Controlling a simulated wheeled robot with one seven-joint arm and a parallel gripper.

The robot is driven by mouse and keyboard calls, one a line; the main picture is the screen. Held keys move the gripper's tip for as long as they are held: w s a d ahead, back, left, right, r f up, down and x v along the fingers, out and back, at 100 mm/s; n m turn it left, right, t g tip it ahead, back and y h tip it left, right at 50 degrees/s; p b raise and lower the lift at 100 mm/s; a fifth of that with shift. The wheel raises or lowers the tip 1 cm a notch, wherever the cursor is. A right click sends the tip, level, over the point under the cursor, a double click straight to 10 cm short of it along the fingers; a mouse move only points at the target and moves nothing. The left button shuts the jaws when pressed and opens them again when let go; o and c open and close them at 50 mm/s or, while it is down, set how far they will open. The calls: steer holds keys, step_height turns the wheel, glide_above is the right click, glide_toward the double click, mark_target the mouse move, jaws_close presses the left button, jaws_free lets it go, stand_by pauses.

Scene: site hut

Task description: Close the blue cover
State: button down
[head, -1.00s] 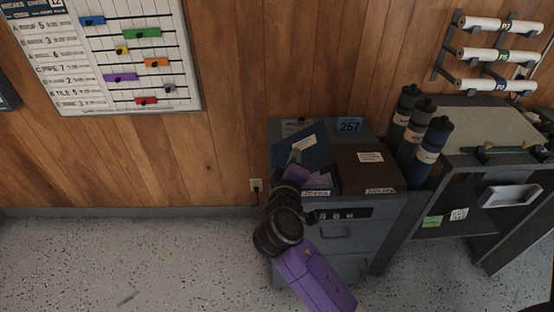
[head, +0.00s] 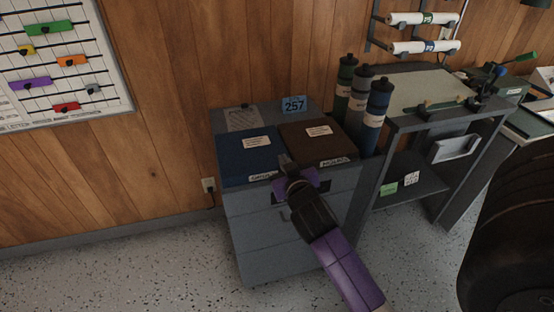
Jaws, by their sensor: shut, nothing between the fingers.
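The blue cover (head: 236,156) lies flat on the left half of the grey cabinet's top, level with the brown cover (head: 304,137) on its right. It has a white label on it, and no gap shows along its edges. My gripper (head: 286,162) is shut and empty, at the front of the cabinet near the seam between the two covers. I cannot tell whether its fingertips touch the top. My wrist and purple forearm hide part of the cabinet front.
The grey cabinet (head: 253,240) stands against the wood wall, with a blue 257 plate (head: 294,105) at its back. Several capped tubes (head: 374,115) stand to its right, beside a bench (head: 425,92). Speckled floor is free to the left.

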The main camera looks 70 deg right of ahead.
steer(key=shift+s+d+f+m+t+b, duration=0.15)
steer(key=shift+f+m+b, duration=0.2)
steer(key=shift+f, duration=0.35)
steer(key=shift+s+f+m+t+b, duration=0.1)
steer(key=shift+f+m+b, duration=0.25)
steer(key=shift+f, duration=0.3)
steer(key=shift+s+d+f+m+t+b, duration=0.15)
steer(key=shift+f+m+b, duration=0.2)
steer(key=shift+f, duration=0.35)
steer(key=shift+f, duration=0.15)
steer(key=shift+y, duration=0.3)
